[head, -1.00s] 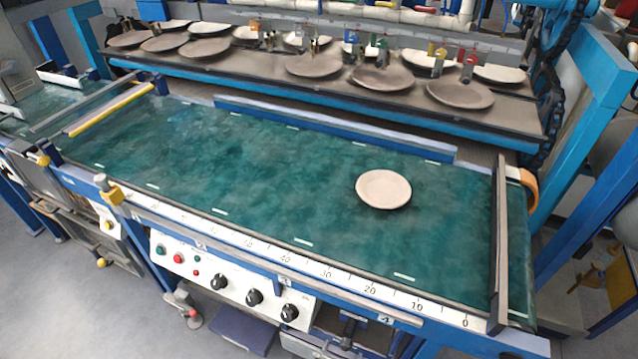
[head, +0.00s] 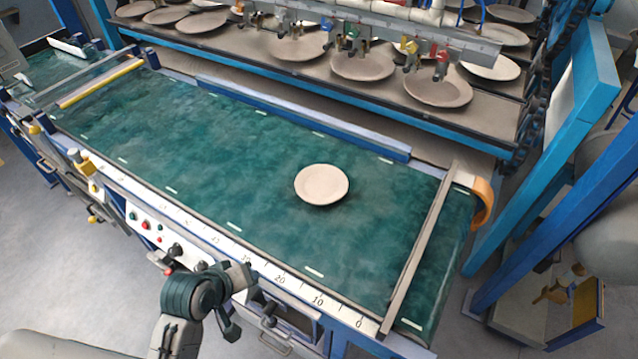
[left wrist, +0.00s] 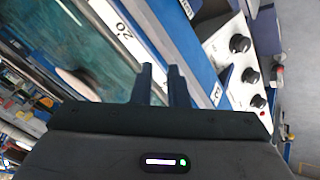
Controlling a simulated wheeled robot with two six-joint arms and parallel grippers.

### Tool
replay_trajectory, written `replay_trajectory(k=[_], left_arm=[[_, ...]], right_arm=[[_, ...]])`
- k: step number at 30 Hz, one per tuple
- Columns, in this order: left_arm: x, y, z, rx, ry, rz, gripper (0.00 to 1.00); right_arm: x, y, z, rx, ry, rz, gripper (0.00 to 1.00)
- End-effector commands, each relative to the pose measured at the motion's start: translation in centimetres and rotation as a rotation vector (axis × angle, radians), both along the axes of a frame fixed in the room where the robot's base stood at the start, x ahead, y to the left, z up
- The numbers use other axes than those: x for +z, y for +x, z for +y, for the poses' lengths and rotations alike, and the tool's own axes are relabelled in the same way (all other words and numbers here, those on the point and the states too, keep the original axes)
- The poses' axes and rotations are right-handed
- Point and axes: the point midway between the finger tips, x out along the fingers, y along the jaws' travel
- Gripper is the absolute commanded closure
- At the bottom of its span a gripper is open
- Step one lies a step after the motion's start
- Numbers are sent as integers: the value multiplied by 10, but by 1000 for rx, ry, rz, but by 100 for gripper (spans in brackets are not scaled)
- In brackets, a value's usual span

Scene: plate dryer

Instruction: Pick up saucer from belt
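A pale round saucer (head: 321,184) lies flat on the green belt (head: 220,165), right of the belt's middle in the head view. Its edge also shows at the left of the left wrist view (left wrist: 78,80). My left gripper (head: 240,292) is in front of the belt's near edge, by the numbered scale, apart from the saucer. In the left wrist view its two fingers (left wrist: 160,72) have a narrow empty gap between them. My right gripper is not in view.
A blue-edged rack (head: 380,103) with several plates stands behind the belt. A metal bar (head: 418,250) crosses the belt's right end. A control panel with knobs (head: 175,250) is on the near side. The belt around the saucer is clear.

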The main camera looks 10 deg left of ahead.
Motion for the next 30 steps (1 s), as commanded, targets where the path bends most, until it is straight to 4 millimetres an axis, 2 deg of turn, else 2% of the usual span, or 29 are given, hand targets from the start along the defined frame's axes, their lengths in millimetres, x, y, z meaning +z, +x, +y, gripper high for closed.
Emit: replay_trajectory(k=[8, 12, 16, 20, 27, 30], left_arm=[[19, 65, -32, 223, -359, -77, 86], [36, 100, -49, 340, -582, -101, 86], [50, 125, -60, 423, -757, -104, 86], [53, 140, -67, 457, -833, -102, 86], [38, 170, -83, 460, -838, -101, 86], [33, 176, -86, 460, -837, -101, 86]], right_arm=[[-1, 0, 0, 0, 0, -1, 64], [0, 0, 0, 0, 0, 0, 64], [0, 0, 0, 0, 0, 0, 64], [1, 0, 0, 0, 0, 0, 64], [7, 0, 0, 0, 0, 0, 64], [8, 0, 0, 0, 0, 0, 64]])
